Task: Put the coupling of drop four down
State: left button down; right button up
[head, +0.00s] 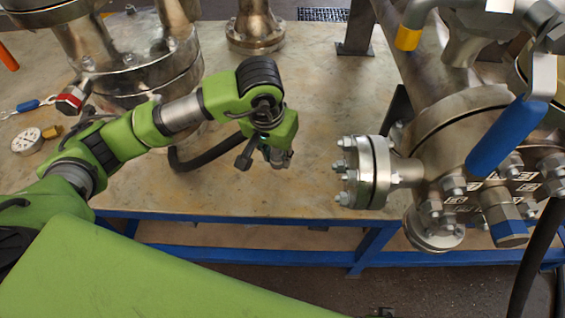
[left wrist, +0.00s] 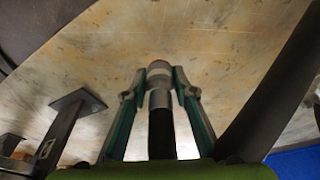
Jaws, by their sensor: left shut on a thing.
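My left gripper (head: 266,156) is shut on a metal coupling and sits over the bench's middle, tilted downward. In the left wrist view the coupling (left wrist: 159,97) shows between the two fingers, grey with a reddish end, and a black hose (left wrist: 161,135) runs from it toward the camera. In the head view the coupling is mostly hidden by the gripper, and the black hose (head: 205,160) curves away to the left over the bench top. I cannot tell whether the coupling touches the surface. My right gripper is not in view.
The pale bench top (head: 290,200) is clear around the gripper. A flanged valve assembly with a blue lever (head: 505,137) stands at right. The bench has a blue front edge.

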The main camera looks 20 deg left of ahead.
aim_at(282, 172)
pick_arm(q)
jog(key=f, duration=0.1)
jog(key=w+f, duration=0.2)
jog(key=shift+w+d, duration=0.2)
jog(key=shift+d, duration=0.05)
jog(key=shift+s+x, duration=0.25)
jog(key=shift+x, duration=0.85)
jog(key=shift+w+f, duration=0.1)
jog(key=shift+f, duration=0.3)
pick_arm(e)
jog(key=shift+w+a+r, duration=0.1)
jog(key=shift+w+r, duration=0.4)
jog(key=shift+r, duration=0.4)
pick_arm(q)
jog(key=shift+b, duration=0.3)
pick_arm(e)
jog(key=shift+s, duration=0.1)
pick_arm(q)
jog(key=shift+f, duration=0.1)
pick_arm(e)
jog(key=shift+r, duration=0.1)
